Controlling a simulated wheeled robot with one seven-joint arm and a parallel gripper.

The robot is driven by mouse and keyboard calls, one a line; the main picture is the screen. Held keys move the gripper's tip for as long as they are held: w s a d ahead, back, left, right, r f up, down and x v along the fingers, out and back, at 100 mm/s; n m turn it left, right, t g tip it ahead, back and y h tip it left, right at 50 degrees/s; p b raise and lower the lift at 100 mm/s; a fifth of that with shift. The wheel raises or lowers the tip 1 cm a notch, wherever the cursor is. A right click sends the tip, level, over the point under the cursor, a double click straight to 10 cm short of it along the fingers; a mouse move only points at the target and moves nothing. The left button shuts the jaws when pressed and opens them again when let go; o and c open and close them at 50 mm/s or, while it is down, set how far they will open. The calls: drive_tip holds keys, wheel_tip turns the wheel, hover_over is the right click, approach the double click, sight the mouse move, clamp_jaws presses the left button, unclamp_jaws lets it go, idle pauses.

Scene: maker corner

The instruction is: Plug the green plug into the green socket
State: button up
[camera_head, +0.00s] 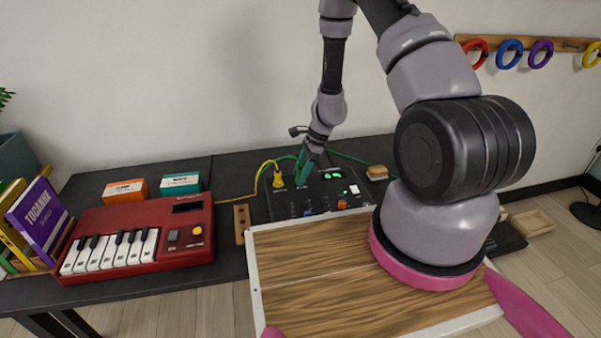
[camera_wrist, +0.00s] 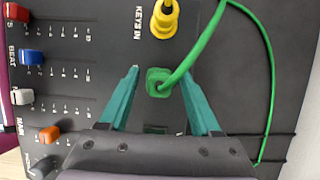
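The green plug (camera_wrist: 158,83) shows in the wrist view as a squarish green piece at the black panel, with a green cable (camera_wrist: 206,35) running from it. It lies between the tips of my gripper (camera_wrist: 159,78). The two teal fingers are spread with a gap on each side of the plug. In the head view my gripper (camera_head: 303,168) points down at the black mixer (camera_head: 332,186), and its fingers hide the plug. I cannot make out the green socket apart from the plug, nor how deep the plug sits.
A yellow plug (camera_wrist: 164,18) stands beside the green plug at the "KEYS IN" label. Coloured sliders line the mixer. A red keyboard (camera_head: 140,242) stands at left, with orange (camera_head: 125,191) and teal (camera_head: 181,184) boxes behind it. A wooden-topped tray (camera_head: 330,300) is in front.

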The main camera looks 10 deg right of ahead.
drive_tip(key=v, duration=1)
drive_tip(key=shift+d+r, duration=0.25)
drive_tip(key=shift+r, duration=0.1)
